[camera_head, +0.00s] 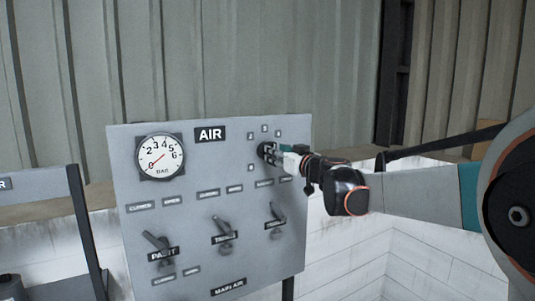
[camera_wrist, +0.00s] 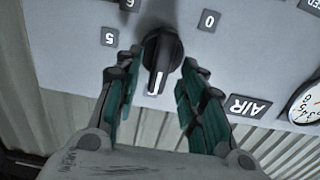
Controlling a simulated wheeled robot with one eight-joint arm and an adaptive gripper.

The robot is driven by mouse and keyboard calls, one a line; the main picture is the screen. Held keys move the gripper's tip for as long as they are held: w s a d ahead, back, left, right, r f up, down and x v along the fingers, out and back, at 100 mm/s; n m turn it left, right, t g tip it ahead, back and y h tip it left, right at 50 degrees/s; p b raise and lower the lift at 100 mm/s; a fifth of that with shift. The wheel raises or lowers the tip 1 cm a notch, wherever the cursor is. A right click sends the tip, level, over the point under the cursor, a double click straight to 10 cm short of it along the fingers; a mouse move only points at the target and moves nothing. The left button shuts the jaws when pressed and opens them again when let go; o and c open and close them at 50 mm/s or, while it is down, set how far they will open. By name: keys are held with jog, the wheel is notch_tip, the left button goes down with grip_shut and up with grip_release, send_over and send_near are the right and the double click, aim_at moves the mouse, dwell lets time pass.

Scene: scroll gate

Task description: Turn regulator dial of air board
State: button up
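The grey air board (camera_head: 205,265) stands in the middle of the head view. Its regulator dial (camera_wrist: 161,52) is a black knob with a white mark, seen in the wrist view with labels 5, 6 and 0 around it. In the head view the dial (camera_head: 265,149) is partly hidden by my gripper. My gripper (camera_wrist: 158,75) has its two teal-padded fingers spread on either side of the dial, with gaps visible on both sides. In the head view my gripper (camera_head: 285,152) reaches the board's upper right.
A round pressure gauge (camera_head: 160,157) is at the board's upper left, its red needle near the low end. Several lever valves, such as the one marked PAINT (camera_head: 160,248), sit below. Another board (camera_head: 35,205) stands at the left. A corrugated wall (camera_head: 250,60) is behind.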

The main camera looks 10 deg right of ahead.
jog(key=shift+x, duration=0.95)
grip_shut()
jog(key=shift+m, duration=0.4)
jog(key=m+b, duration=0.2)
jog(key=m, duration=0.2)
jog(key=m+b, duration=0.2)
jog(key=m, duration=0.1)
jog(key=shift+d+f+m, duration=0.15)
jog(key=shift+d+m, duration=0.1)
jog(key=shift+m, duration=0.15)
grip_release()
